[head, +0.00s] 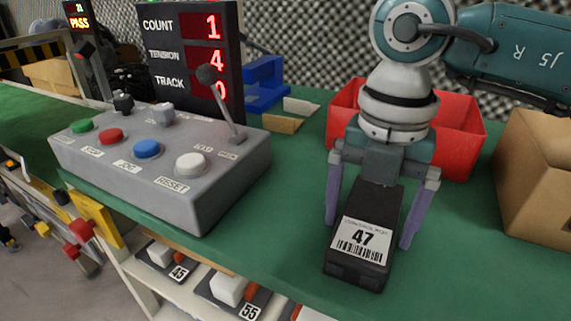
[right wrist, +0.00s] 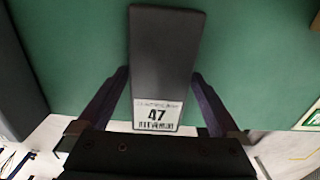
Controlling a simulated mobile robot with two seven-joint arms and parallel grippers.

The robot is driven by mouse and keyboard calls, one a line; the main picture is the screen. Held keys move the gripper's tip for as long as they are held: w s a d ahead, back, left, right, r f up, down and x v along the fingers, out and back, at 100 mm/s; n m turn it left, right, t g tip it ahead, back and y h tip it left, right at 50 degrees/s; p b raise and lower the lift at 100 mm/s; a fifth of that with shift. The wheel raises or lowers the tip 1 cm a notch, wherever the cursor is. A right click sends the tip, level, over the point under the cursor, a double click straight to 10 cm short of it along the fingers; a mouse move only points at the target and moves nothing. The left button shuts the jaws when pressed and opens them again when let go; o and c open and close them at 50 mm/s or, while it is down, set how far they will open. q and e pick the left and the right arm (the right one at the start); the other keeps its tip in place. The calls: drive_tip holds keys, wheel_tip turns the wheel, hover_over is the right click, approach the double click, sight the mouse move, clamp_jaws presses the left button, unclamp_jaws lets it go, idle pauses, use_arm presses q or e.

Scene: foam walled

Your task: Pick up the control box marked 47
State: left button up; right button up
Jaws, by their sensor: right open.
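The control box marked 47 (head: 363,237) is a black oblong box with a white barcode label. It lies on the green bench top near its front edge. It also shows in the right wrist view (right wrist: 165,55), with its label close to the gripper. My right gripper (head: 370,232) is open, with one purple finger on each side of the box. In the right wrist view the fingers (right wrist: 160,104) straddle the label end, and a gap shows at each side. My left gripper is not in view.
A grey button console (head: 160,165) with a lever stands left on the bench (head: 262,247). A red bin (head: 455,140) is behind my gripper and a cardboard box (head: 535,180) at right. Boxes marked 45 (head: 165,262) and 55 (head: 235,292) lie on a shelf below the front edge.

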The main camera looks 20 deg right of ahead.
drive_tip(key=shift+c, duration=0.2)
drive_tip(key=shift+r, duration=0.1)
drive_tip(key=c, duration=1.5)
